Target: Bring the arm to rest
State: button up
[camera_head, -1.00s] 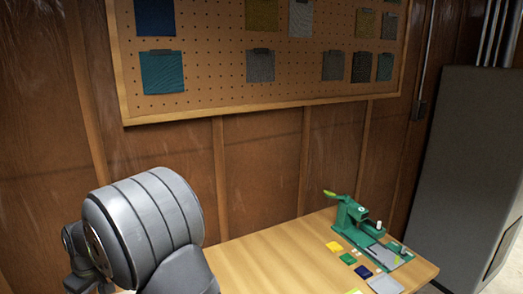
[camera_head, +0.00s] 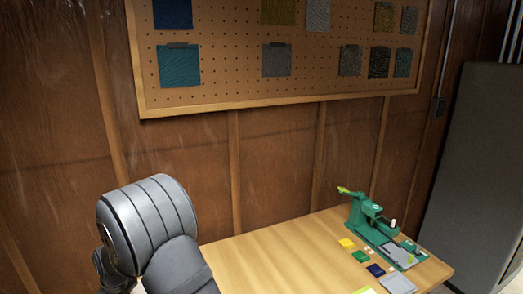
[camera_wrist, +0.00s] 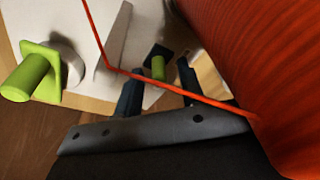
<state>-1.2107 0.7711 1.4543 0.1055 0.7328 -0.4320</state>
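My arm shows in the head view only as a large grey, banded joint and link at lower left; its end is out of that picture. In the wrist view my gripper (camera_wrist: 158,88) is a dark bar with two dark fingers standing apart. I see nothing held between them. A red thread (camera_wrist: 175,87) crosses in front of the fingers in the picture; whether it touches them I cannot tell. A large red spool (camera_wrist: 270,70) of thread fills the right side, close by. A green peg (camera_wrist: 158,67) on a dark base shows beyond the finger gap.
Another green peg (camera_wrist: 28,77) with a square flange stands at left in the wrist view. A green lever machine (camera_head: 370,220) and small coloured cards (camera_head: 361,256) are on the wooden table (camera_head: 270,255). A pegboard (camera_head: 225,75) hangs behind; a grey cabinet (camera_head: 480,160) stands at right.

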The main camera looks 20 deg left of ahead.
jog(key=shift+a, duration=0.1)
dwell(0.3)
notch_tip(320, 180, up, 10)
jog(key=shift+f, duration=0.15)
jog(key=shift+s+d+f, duration=0.1)
jog(key=shift+d+f, duration=0.1)
jog(key=shift+f, duration=0.15)
notch_tip(320, 180, down, 9)
jog(key=shift+r, duration=0.2)
jog(key=shift+w+a+f, duration=0.25)
jog(key=shift+w+a, duration=0.2)
jog(key=r, duration=0.6)
jog(key=d+r, duration=0.1)
jog(key=r, duration=0.2)
jog(key=shift+s+d+r, duration=0.1)
jog(key=shift+r, duration=0.1)
jog(key=s+a+r+m+y, duration=0.3)
jog(key=s+r, duration=0.3)
jog(key=s, duration=0.1)
jog(key=s+d+f+m+h, duration=0.1)
jog(key=d+f+m, duration=0.3)
jog(key=d, duration=0.5)
jog(key=s+d+f+m+h, duration=0.2)
jog(key=s+d+f+m, duration=0.2)
jog(key=d, duration=0.5)
notch_tip(320, 180, down, 3)
jog(key=shift+s+r+t, duration=0.2)
jog(key=shift+t, duration=0.1)
